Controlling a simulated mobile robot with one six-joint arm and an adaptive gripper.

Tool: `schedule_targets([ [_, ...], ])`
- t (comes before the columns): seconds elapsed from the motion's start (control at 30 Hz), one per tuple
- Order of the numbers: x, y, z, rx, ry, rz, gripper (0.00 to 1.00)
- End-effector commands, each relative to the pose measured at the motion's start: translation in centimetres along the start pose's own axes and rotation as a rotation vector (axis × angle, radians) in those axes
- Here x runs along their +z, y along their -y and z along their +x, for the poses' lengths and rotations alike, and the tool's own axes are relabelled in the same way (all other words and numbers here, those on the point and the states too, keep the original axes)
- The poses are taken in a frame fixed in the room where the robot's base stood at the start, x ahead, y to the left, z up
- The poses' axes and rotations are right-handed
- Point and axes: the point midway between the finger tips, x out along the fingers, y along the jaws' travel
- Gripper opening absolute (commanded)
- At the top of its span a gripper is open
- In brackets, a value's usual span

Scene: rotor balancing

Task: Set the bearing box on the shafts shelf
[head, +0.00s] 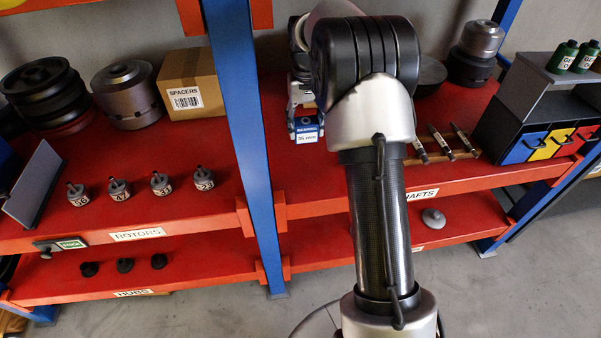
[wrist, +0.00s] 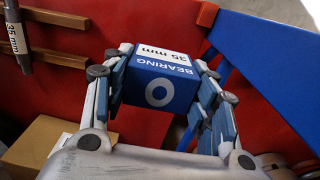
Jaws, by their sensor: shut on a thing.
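The bearing box (head: 307,135) is small, blue and white, and its label reads 35 mm. In the wrist view the box (wrist: 160,92) sits between my fingers, its blue face marked BEARING with a white ring. My gripper (head: 304,112), also in the wrist view (wrist: 157,76), is shut on it from two sides. The box is over the left part of the red shafts shelf (head: 330,182), close to the blue post. I cannot tell whether its underside touches the shelf. My arm hides the middle of the shelf and part of its label.
The blue post (head: 240,110) stands just left of the box. Several shafts (head: 438,140) lie in a holder to the right, near coloured drawers (head: 548,145). The rotors shelf, left of the post, holds a spacers carton (head: 190,85) and several small rotors (head: 118,189).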

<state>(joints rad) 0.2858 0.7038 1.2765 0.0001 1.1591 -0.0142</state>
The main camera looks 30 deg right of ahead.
Motion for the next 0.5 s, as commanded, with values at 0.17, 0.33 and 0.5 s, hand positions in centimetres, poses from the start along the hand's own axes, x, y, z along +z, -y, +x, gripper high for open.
schedule_targets([
  [0.17,-0.2,-0.6,0.7,0.0,0.004,0.009,0.19],
  [0.33,-0.1,-0.5,5.2,0.0,0.006,0.009,0.19],
  [0.5,-0.1,-0.5,9.7,0.0,0.004,0.008,0.19],
])
